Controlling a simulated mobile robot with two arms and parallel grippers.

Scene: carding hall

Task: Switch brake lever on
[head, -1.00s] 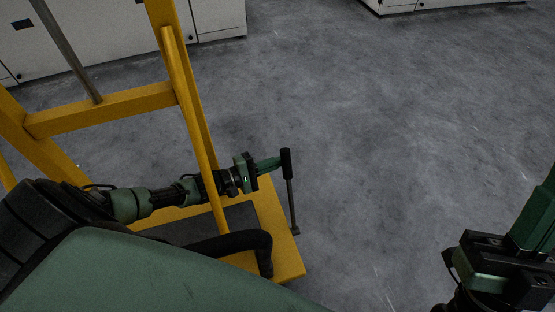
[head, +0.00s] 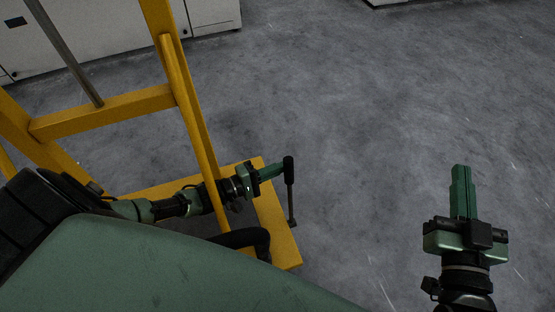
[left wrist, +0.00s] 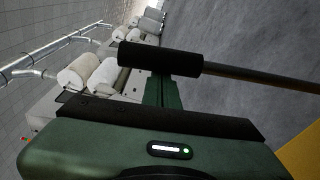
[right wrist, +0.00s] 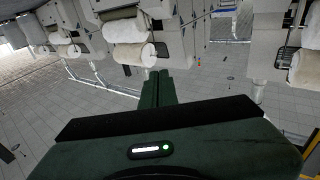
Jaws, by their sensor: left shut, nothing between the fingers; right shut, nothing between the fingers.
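The brake lever (head: 290,190) is a thin grey rod with a black grip at its upper end, beside the yellow frame. In the left wrist view its black grip (left wrist: 160,58) crosses in front of my fingertips. My left gripper (head: 270,171) is shut with its fingertips at the grip, nothing between them; I cannot tell whether they touch it. In the left wrist view the shut green fingers (left wrist: 162,90) end at the grip. My right gripper (head: 462,190) is shut and empty over open floor at the right; its closed fingers (right wrist: 157,88) also show in the right wrist view.
A yellow frame (head: 105,110) with a yellow base plate (head: 285,245) stands around my left arm, its post close to the forearm. White cabinets (head: 110,35) stand at the back left. Grey floor right of the lever is clear. White rolls (right wrist: 125,28) on machines show in the right wrist view.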

